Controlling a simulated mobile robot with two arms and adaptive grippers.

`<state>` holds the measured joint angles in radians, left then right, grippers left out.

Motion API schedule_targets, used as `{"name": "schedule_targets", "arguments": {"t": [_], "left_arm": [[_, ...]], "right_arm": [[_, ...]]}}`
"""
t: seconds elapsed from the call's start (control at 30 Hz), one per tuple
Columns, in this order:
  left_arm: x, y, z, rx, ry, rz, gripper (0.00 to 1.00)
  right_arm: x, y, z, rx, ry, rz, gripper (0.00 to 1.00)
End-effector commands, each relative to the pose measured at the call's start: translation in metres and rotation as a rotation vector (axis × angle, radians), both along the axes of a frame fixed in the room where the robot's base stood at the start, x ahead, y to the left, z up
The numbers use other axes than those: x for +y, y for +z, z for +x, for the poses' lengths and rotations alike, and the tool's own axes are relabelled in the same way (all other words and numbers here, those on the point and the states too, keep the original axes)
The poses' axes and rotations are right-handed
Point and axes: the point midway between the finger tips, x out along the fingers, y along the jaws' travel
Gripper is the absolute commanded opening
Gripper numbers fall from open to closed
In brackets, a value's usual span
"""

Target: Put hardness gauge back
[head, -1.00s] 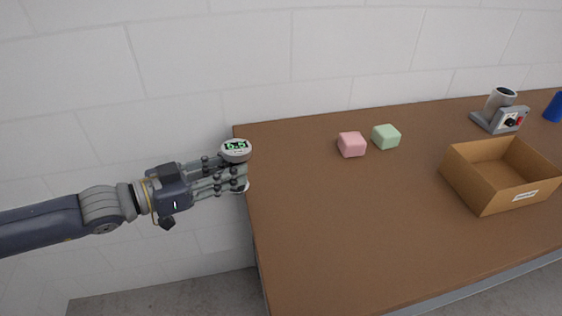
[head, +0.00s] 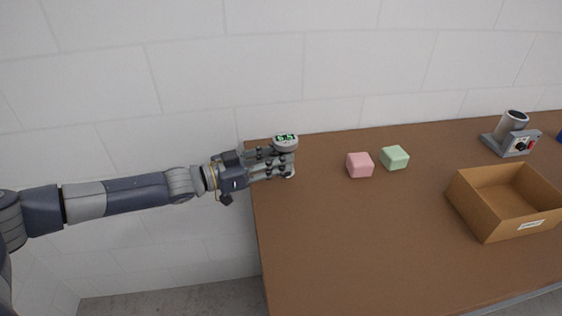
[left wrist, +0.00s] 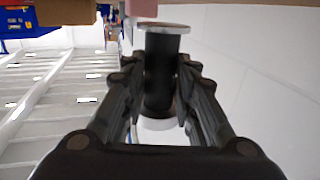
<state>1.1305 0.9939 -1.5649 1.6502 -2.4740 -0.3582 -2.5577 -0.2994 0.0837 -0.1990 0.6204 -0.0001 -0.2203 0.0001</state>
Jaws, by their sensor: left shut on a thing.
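The hardness gauge (head: 285,139) has a round pale head with a green lit display. My left gripper (head: 284,163) is shut on it, above the table's back left corner. In the left wrist view the gauge's dark body (left wrist: 160,75) stands between the two fingers, with a flat pale disc at one end. Whether the gauge's lower end touches the table cannot be told. My right gripper is not in view.
A pink block (head: 360,165) and a green block (head: 395,157) sit on the brown table (head: 340,240) right of the gauge. An open cardboard box (head: 487,214) stands further right. A grey device with a cylinder (head: 512,134) is at the back right. The front left tabletop is clear.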

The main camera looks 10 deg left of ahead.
Motion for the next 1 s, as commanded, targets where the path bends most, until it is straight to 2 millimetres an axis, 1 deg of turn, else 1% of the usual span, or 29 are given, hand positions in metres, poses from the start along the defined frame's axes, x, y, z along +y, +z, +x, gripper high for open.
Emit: {"name": "schedule_targets", "arguments": {"t": [0.03, 0.1, 0.2, 0.27, 0.5, 0.73, 0.9, 0.93, 0.97, 1.0], "left_arm": [[-0.003, 0.002, 0.007, -0.003, 0.0, -0.001, 0.0], [-0.005, 0.001, 0.012, -0.003, -0.001, -0.001, 0.0], [-0.005, -0.001, 0.015, -0.001, 0.0, -0.002, 0.0], [-0.006, -0.006, 0.016, 0.0, 0.0, -0.001, 0.0], [-0.006, -0.034, 0.015, 0.001, 0.0, -0.002, 0.0], [-0.005, -0.036, 0.015, -0.002, 0.0, -0.002, 0.0], [-0.005, -0.04, 0.015, -0.003, 0.0, -0.002, 0.0], [-0.005, -0.041, 0.015, 0.0, 0.001, 0.0, 0.29], [-0.005, -0.04, 0.015, 0.0, 0.001, 0.0, 0.36], [-0.005, -0.04, 0.015, 0.0, 0.001, 0.0, 0.45]], "right_arm": [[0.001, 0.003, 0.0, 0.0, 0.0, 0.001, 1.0], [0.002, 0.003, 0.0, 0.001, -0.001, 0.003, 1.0], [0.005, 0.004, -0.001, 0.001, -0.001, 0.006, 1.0], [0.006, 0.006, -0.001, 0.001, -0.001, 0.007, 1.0], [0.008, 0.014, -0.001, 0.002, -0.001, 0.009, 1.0], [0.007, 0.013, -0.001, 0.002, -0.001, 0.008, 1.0], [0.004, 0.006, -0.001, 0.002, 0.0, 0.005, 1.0], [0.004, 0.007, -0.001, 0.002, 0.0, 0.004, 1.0], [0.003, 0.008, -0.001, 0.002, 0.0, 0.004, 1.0], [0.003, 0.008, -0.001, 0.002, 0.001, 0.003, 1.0]]}}
